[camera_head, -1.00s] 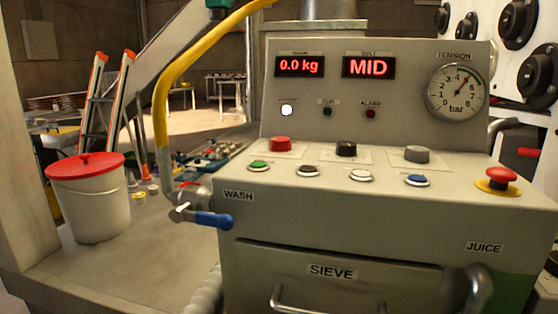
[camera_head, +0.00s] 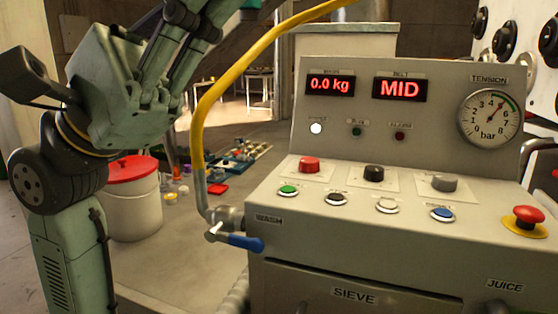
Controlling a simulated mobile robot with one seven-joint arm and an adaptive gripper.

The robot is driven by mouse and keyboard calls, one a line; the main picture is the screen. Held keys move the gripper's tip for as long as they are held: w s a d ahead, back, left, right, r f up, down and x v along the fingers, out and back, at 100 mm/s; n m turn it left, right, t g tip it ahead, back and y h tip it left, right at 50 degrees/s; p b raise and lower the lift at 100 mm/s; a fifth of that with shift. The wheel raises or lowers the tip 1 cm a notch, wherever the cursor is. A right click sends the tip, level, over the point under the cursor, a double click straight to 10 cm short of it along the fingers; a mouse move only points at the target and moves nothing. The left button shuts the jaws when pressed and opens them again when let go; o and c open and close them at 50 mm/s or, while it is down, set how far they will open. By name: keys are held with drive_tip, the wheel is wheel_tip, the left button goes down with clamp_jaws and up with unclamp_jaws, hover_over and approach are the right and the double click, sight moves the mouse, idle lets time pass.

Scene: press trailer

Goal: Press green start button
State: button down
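The green start button (camera_head: 288,190) is a small round button with a pale rim at the left end of the front row on the grey control panel (camera_head: 300,228). It is uncovered and in plain view. My gripper (camera_head: 192,30) is at the upper left, to the left of the panel and above the button in the picture, apart from both. Its fingers point up and right and run to the top edge, so their tips are partly cut off. I see nothing held in it.
A red emergency stop (camera_head: 528,215) is at right. A red-lidded bucket (camera_head: 133,205) stands behind my arm.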

drive_tip(key=w+d+f+m+t+y+p, duration=0.35)
drive_tip(key=w+d+t+y, duration=0.5)
drive_tip(key=w, duration=0.55)
drive_tip(key=w+a+f+m+y+p, duration=0.2)
drive_tip(key=w+a+f+m+y, duration=0.1)
drive_tip(key=w+f+y, duration=0.5)
drive_tip(key=shift+a+f+g+y, duration=0.35)
drive_tip(key=shift+f, duration=0.1)
drive_tip(key=shift+f, duration=0.1)
drive_tip(key=b, duration=0.7)
hover_over(285, 187)
wheel_tip(285, 187, down, 8)
drive_tip(key=shift+w+r, duration=0.1)
drive_tip(key=shift+r, duration=0.1)
drive_tip(key=shift+f+b, duration=0.3)
drive_tip(key=shift+f, duration=0.15)
drive_tip(key=shift+f, duration=0.15)
